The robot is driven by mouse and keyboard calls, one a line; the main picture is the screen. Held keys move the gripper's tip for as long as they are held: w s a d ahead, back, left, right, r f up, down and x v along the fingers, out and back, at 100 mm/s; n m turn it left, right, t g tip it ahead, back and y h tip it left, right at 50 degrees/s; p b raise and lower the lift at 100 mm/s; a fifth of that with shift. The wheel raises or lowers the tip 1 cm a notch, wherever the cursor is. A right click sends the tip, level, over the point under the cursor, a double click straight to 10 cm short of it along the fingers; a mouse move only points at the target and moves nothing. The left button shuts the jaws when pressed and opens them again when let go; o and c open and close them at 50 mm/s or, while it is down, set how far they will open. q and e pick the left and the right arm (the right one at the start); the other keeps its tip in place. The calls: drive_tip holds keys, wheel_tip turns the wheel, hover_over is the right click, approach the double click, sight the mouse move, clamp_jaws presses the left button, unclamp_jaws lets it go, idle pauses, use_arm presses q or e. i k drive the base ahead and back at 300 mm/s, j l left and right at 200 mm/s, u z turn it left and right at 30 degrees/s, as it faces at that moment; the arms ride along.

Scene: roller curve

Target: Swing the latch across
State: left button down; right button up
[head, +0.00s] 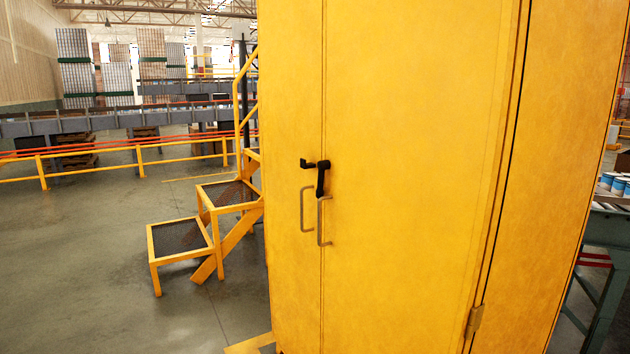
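A black latch (321,178) sits on a tall yellow cabinet (410,120), at the seam between its two doors. Its arm hangs down on the right door, just right of the seam. A small black catch (306,163) is on the left door at about the height of the latch's top. Below them are two upright metal handles, a left one (303,210) and a right one (320,222), one on each door. The doors look shut. Neither of my grippers shows in the head view.
Yellow steps (205,215) with dark mesh treads and a railing stand left of the cabinet. A metal hinge (475,320) is at the cabinet's lower right. Grey floor (90,270) is open at the left.

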sight(323, 165)
drive_tip(key=i+j, duration=0.35)
drive_tip(key=j, duration=0.15)
drive_tip(key=i+j+z, duration=0.15)
drive_tip(key=i+j, duration=0.55)
drive_tip(key=j, duration=0.25)
drive_tip(key=i+z, duration=0.05)
